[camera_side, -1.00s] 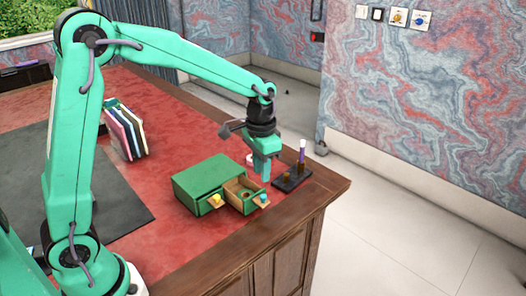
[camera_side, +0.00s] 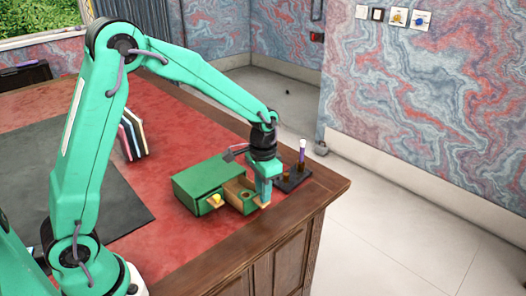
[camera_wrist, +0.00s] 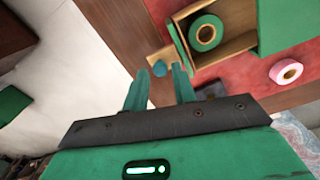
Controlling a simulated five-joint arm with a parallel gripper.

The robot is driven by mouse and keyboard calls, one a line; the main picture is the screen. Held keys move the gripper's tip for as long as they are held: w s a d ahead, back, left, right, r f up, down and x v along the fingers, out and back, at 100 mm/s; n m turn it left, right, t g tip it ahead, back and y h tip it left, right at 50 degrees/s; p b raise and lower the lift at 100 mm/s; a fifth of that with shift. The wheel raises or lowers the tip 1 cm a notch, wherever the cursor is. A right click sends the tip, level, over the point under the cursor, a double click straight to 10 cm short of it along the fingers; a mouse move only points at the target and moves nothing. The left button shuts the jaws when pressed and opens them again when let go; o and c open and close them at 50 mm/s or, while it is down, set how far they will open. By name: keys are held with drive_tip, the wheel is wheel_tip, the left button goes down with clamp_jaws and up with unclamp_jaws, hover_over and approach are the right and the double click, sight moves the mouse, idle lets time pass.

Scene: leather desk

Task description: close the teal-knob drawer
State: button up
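The green cabinet (camera_side: 198,179) stands near the desk's front right corner. Its wooden teal-knob drawer (camera_side: 238,187) is pulled out, with a green roll (camera_wrist: 206,33) inside. The teal knob (camera_wrist: 159,68) shows in the wrist view on the drawer's tan front, between my fingertips in the picture. My gripper (camera_wrist: 160,70) is open, its two fingers apart; I cannot tell whether they touch the knob. In the side view my gripper (camera_side: 264,200) points down at the drawer's front and hides the knob.
A yellow knob (camera_side: 216,199) marks the neighbouring drawer. A dark rack (camera_side: 294,178) with a purple-topped tube (camera_side: 302,151) stands behind my gripper. A pink roll (camera_wrist: 286,71) lies beside the cabinet. The desk edge (camera_side: 308,208) is close in front and to the right.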

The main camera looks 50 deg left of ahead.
drive_tip(key=shift+f, duration=0.9)
clamp_jaws()
drive_tip(key=shift+a, duration=0.15)
drive_tip(key=a, duration=0.8)
drive_tip(key=shift+a, duration=0.35)
